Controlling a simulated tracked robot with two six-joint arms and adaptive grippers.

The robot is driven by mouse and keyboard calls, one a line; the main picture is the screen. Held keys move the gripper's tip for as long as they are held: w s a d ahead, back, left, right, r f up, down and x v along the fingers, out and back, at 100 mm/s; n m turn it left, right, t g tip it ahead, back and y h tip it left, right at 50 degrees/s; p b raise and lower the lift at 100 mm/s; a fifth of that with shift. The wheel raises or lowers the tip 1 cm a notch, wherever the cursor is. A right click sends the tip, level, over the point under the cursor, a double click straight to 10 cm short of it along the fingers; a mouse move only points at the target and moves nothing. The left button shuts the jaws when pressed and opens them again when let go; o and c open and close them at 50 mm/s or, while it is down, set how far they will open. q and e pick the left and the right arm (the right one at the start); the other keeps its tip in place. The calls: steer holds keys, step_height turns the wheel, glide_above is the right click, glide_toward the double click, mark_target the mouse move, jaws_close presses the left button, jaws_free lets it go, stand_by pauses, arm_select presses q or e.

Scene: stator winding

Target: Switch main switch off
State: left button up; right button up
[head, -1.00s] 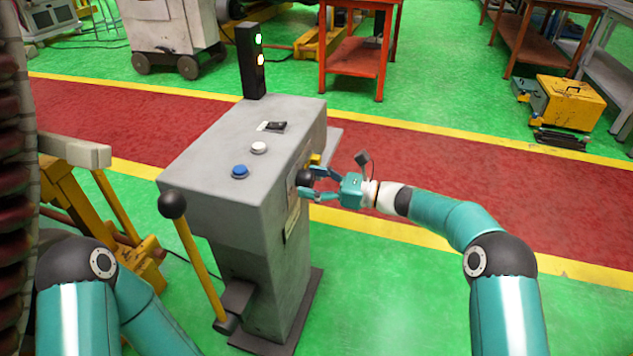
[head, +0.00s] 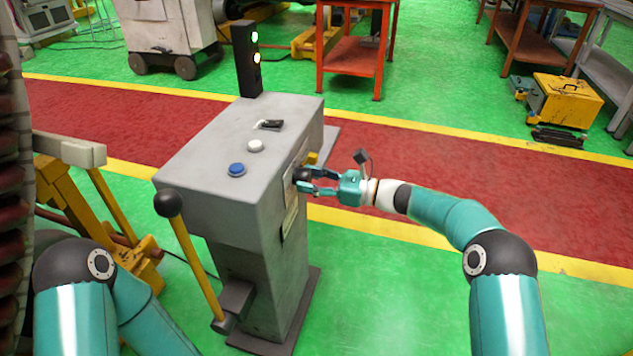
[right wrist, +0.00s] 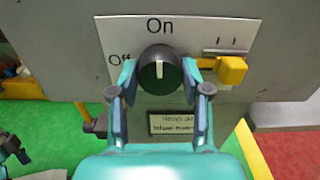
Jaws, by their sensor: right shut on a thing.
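The main switch is a round black knob (right wrist: 160,72) on a light plate (right wrist: 110,40) marked "On" above and "Off" to the upper left. In the right wrist view its white mark points up, at "On". My right gripper (right wrist: 157,85) is shut on the knob, one finger on each side of it. In the head view my right gripper (head: 312,181) reaches the right side of the grey control cabinet (head: 225,150), and the knob is partly hidden by the fingers. My left arm shows at the lower left, but its gripper is out of view.
A yellow handle (right wrist: 231,70) sits just right of the knob. The cabinet top has a blue button (head: 236,169), a white button (head: 255,146) and a small black toggle (head: 270,125). A lever with a black ball (head: 168,203) stands at its front.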

steer(key=shift+s+a+f+n+b, duration=0.15)
steer(key=shift+a+n+b, duration=0.15)
steer(key=shift+n+b, duration=0.3)
steer(key=n+b, duration=0.3)
steer(key=b, duration=0.1)
steer(key=n+b, duration=0.8)
steer(key=shift+s+a+f, duration=0.1)
steer(key=shift+a+f, duration=0.05)
steer(key=shift+f, duration=0.2)
steer(key=n+b, duration=0.3)
steer(key=n, duration=0.1)
steer(key=shift+r+n+b, duration=0.1)
steer(key=shift+n+b, duration=0.35)
steer(key=shift+n, duration=0.15)
steer(key=o, duration=1.1)
steer(key=shift+o, duration=0.3)
steer(key=shift+r, duration=0.25)
